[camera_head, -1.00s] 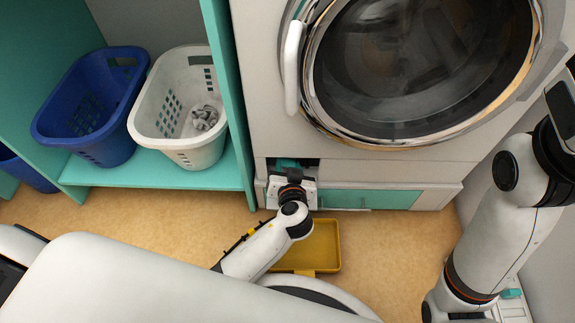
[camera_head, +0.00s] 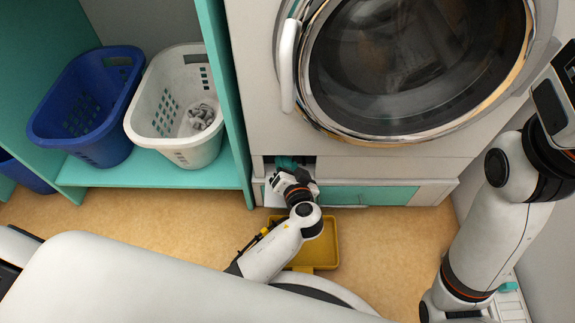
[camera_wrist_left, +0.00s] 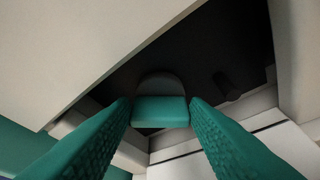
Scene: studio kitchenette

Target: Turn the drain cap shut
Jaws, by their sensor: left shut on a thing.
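The drain cap (camera_wrist_left: 160,108) shows in the left wrist view as a teal grip bar in front of a dark grey round part, inside a dark recess. My left gripper (camera_wrist_left: 160,112) has one teal finger at each end of the bar and is shut on it. In the head view, my left gripper (camera_head: 286,163) reaches into the small opening at the lower left of the washing machine (camera_head: 350,165). Its wrist is tilted, and the cap is hidden there. My right arm stands at the right edge; its gripper cannot be made out.
A yellow tray (camera_head: 327,244) lies on the floor below the opening, partly behind my left arm. A teal panel (camera_head: 370,196) is right of the opening. A blue basket (camera_head: 85,110) and a white basket (camera_head: 160,125) stand on the teal shelf at left.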

